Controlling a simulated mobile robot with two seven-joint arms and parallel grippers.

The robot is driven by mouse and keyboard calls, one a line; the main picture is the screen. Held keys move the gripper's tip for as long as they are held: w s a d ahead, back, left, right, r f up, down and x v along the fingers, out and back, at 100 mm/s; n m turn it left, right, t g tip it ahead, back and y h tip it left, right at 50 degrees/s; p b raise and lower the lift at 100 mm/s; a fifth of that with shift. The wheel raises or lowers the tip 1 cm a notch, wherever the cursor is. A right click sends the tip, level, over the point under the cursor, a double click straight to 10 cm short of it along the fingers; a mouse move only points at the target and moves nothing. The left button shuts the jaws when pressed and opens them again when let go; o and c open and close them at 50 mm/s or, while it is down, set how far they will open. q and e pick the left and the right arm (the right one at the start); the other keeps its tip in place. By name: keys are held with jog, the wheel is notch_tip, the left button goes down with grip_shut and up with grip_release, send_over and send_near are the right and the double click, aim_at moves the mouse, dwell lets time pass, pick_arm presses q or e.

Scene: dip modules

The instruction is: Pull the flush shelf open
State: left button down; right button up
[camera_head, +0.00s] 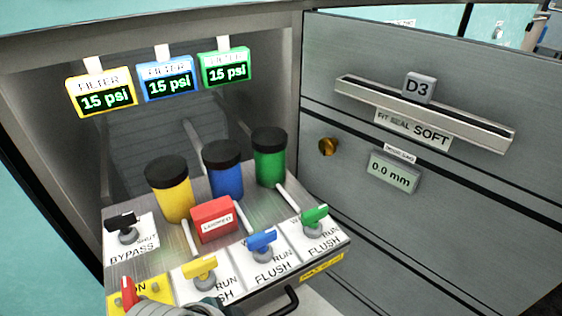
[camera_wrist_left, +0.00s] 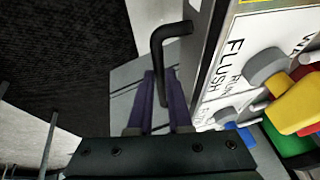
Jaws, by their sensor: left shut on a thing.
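The flush shelf (camera_head: 330,243) is in the lower middle of the head view, in a grey cabinet bay. It carries yellow (camera_head: 171,195), blue (camera_head: 223,172) and green (camera_head: 270,160) canisters with black caps, and valve knobs along its front. Its black bar handle (camera_head: 284,302) is at the front, partly cut off by the bottom edge. In the left wrist view, the purple fingers of my left gripper (camera_wrist_left: 161,75) are shut on the black handle (camera_wrist_left: 175,32). In the head view my left gripper's fingers are hidden. My right gripper is not in view.
Yellow (camera_head: 103,94), blue (camera_head: 168,80) and green (camera_head: 225,71) filter gauges hang above the shelf, each reading 15 psi. A grey D3 panel (camera_head: 440,185) with a long bar handle (camera_head: 425,113) stands close on the right. A red-handled valve (camera_head: 127,293) is at the shelf's front left.

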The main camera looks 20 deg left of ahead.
pick_arm(q)
jog(key=shift+s+d+f, duration=0.1)
jog(key=shift+s+f, duration=0.05)
jog(key=shift+s, duration=0.05)
jog(key=c, duration=0.8)
grip_release()
jog(key=shift+c, duration=0.2)
jog(key=shift+w, duration=0.1)
jog(key=p+v, duration=0.7)
jog(key=v, duration=0.3)
